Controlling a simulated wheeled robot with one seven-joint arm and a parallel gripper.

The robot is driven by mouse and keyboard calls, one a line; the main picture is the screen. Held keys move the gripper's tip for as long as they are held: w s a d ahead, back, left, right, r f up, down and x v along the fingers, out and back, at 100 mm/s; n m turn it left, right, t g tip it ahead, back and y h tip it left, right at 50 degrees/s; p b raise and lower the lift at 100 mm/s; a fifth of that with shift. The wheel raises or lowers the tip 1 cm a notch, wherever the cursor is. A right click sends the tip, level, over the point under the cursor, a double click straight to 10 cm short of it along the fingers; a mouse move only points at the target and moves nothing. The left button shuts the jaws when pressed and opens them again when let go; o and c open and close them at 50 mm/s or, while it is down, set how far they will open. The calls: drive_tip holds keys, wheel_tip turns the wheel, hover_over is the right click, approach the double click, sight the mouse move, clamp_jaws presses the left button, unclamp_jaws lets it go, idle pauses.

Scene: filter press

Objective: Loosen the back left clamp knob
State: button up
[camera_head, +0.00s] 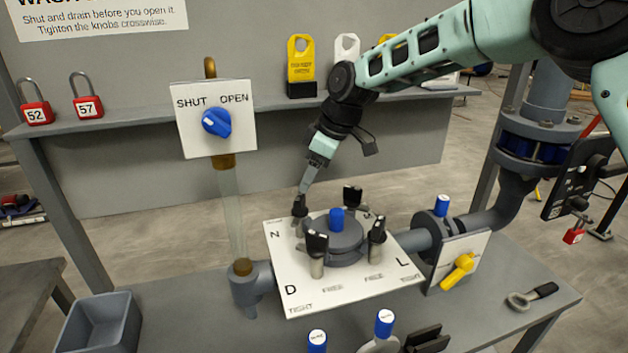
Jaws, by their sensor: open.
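The back left clamp knob (299,208) is a small black knob on the white plate (290,290), close to the letter N. My gripper (304,190) reaches down from above with its fingertips right at this knob. The jaws are open. The fingers partly cover the knob, and I cannot tell whether they touch it. Other black knobs stand at back right (352,196), front left (317,245) and front right (377,232) around the round grey lid (345,240) with a blue cap (336,216). Print near the front knobs reads TIGHT and FREE.
A SHUT/OPEN sign with a blue valve handle (217,122) stands behind left, above a clear tube (232,210). A yellow lever (459,268) is at right. A grey bin (98,322) sits front left. Padlocks and tags line the back shelf (260,107).

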sight(300, 197)
drive_tip(key=p+x, duration=0.2)
drive_tip(key=x, duration=0.5)
drive_tip(key=shift+a+f, duration=0.1)
drive_tip(key=shift+f, duration=0.15)
drive_tip(key=shift+c, duration=0.3)
drive_tip(key=c, duration=0.9)
